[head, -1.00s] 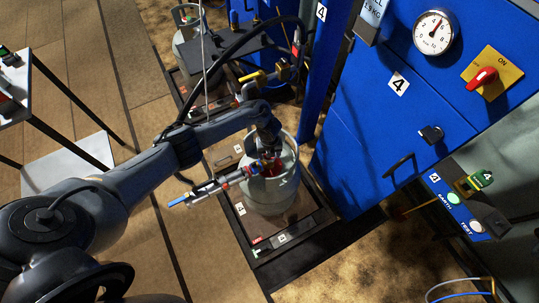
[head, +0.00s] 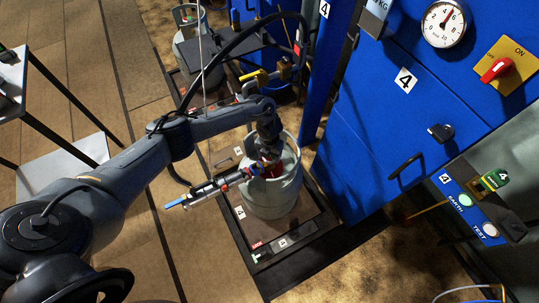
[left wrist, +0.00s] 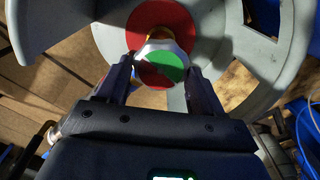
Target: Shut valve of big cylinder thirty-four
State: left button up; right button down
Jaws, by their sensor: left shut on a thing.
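The big grey cylinder (head: 274,195) stands upright on a scale platform (head: 310,228) marked 4. Its valve knob (left wrist: 161,64), silver-rimmed with a red and green top, shows in the left wrist view above a red disc (left wrist: 160,27). My left gripper (left wrist: 157,75) reaches down inside the cylinder's collar, its two fingers on either side of the knob, shut on it. In the head view the knob is hidden behind my left gripper (head: 270,155). The number thirty-four is not readable on the cylinder. My right gripper is not in view.
A blue cabinet (head: 390,130) marked 4, with a gauge (head: 443,24) and red switch (head: 495,70), stands right of the cylinder. A filling hose (head: 240,40) and a blue-ended filling tool (head: 205,190) are close by. Another cylinder (head: 188,35) stands behind.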

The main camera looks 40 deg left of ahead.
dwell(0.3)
pick_arm(q)
jog(key=o, duration=1)
jog(key=shift+o, duration=0.2)
notch_tip(320, 180, up, 11)
jog(key=p, duration=0.4)
jog(key=shift+f, duration=0.1)
